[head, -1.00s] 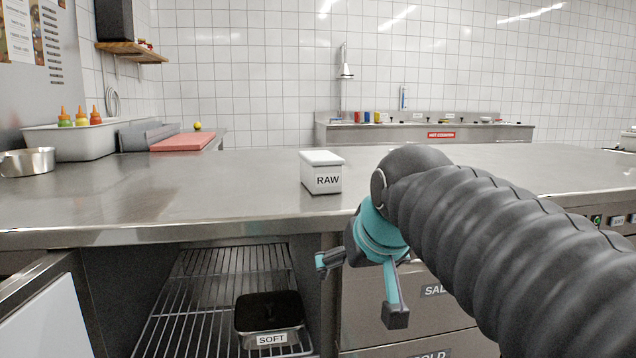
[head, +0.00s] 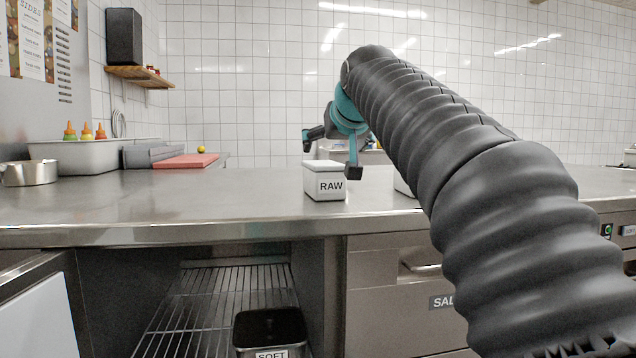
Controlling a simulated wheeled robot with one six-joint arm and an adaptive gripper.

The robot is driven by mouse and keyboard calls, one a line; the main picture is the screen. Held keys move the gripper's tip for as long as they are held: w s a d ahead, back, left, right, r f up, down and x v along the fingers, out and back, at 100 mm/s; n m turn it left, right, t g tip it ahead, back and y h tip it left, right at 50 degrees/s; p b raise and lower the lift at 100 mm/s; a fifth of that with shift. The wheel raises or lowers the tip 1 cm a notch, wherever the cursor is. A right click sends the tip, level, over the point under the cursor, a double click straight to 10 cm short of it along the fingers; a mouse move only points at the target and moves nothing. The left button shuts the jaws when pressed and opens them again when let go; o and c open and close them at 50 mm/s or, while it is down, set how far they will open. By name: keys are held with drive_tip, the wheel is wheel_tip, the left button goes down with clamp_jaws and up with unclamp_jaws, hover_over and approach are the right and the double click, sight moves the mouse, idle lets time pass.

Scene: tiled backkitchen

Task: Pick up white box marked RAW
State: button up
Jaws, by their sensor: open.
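The white box marked RAW (head: 322,182) stands upright on the steel counter, near its front edge, in the middle of the head view. Its label faces me. My gripper (head: 331,155) is open and empty, with its two teal and black fingers spread. It hangs at the top of the box in the picture; one fingertip overlaps the box's upper right corner, and I cannot tell whether it touches.
The steel counter (head: 150,205) is clear to the left of the box. Another white object (head: 402,186) shows partly behind my arm. At the back left are a red board (head: 186,161), a grey bin with bottles (head: 90,155) and a metal pan (head: 30,173). A SOFT container (head: 270,328) sits on the rack below.

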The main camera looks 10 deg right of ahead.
sight(323, 162)
drive_tip(key=x, duration=0.4)
drive_tip(key=shift+w, duration=0.1)
drive_tip(key=shift+a+b+x, duration=0.15)
drive_tip(key=shift+b+x, duration=0.05)
drive_tip(key=shift+x, duration=1.15)
drive_tip(key=shift+a+b+x, duration=0.15)
drive_tip(key=shift+b+x, duration=0.05)
drive_tip(key=shift+x, duration=1.15)
drive_tip(key=shift+f, duration=0.2)
drive_tip(key=c, duration=1.5)
drive_tip(key=shift+c, duration=0.2)
drive_tip(key=shift+r, duration=0.15)
